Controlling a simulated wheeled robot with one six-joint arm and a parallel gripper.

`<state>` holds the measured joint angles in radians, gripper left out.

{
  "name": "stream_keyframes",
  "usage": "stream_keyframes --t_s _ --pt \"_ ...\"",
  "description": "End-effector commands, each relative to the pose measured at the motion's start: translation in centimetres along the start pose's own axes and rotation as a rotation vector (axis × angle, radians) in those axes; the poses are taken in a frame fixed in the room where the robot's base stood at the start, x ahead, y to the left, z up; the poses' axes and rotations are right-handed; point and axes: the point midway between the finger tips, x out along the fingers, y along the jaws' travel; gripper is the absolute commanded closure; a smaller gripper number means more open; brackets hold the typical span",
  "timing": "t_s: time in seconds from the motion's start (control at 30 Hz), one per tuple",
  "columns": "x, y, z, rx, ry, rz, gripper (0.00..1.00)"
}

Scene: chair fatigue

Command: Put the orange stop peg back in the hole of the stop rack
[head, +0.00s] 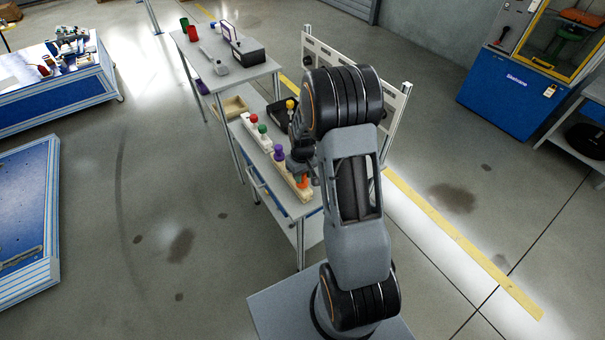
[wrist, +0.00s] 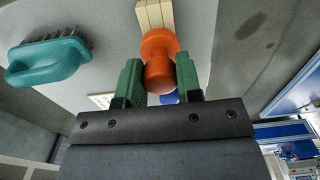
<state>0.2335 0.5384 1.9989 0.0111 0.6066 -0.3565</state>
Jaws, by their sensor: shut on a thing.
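The orange stop peg (wrist: 160,48) is between the two green fingertips of my gripper (wrist: 161,80) in the wrist view, and the jaws are shut on it. In the head view the peg (head: 303,182) shows near the front end of the stop rack (head: 289,180), close below my gripper (head: 305,168), which my arm partly hides. The pale end of the rack (wrist: 153,14) shows behind the peg in the wrist view. The hole is hidden, and I cannot tell whether the peg's lower end is in it.
A purple peg (head: 279,154), a green peg (head: 262,129) and a red peg (head: 254,118) stand along the row. A black tray (head: 283,113) lies behind. A teal brush (wrist: 48,60) is at left in the wrist view. A framed panel (head: 397,100) stands along the bench's right side.

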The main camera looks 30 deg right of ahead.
Motion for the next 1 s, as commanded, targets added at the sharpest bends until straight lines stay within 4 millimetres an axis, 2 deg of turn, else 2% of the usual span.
stream_keyframes --t_s 0.53,0.57,0.6,0.87,1.0 --pt "1.5 0.0 0.0 0.000 0.001 0.000 0.88" --pt "1.4 0.0 0.0 0.000 0.001 0.000 0.66" --pt "1.3 0.0 0.0 0.000 0.001 0.000 0.62" --pt "1.3 0.0 0.0 0.000 0.000 0.000 0.38" --pt "1.3 0.0 0.0 0.000 0.000 0.000 0.38"
